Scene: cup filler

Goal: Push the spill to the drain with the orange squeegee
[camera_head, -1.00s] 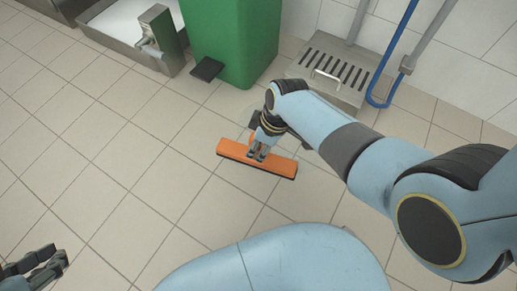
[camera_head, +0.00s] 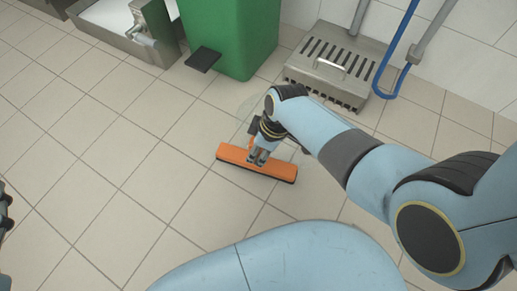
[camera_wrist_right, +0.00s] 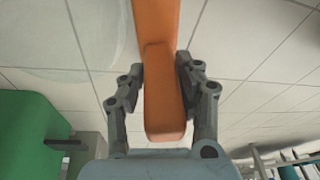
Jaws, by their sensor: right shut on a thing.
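The orange squeegee (camera_head: 240,157) has its wide head low at the floor in front of me, angled slightly down to the right; I cannot tell if it touches. My right gripper (camera_head: 262,153) is shut on its orange handle; in the right wrist view the two fingers (camera_wrist_right: 162,85) flank the handle (camera_wrist_right: 163,100). The spill (camera_head: 250,108) is a faint clear puddle just beyond the squeegee, partly hidden by my arm; its edge also shows in the wrist view (camera_wrist_right: 65,40). A slotted steel unit (camera_head: 318,77), apparently the drain, stands beyond. My left gripper (camera_head: 6,208) is barely in view.
A green bin (camera_head: 235,35) with a black pedal (camera_head: 203,58) stands left of the slotted unit. A steel basin (camera_head: 115,38) is at the far left. The tiled floor (camera_head: 110,150) at left is clear.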

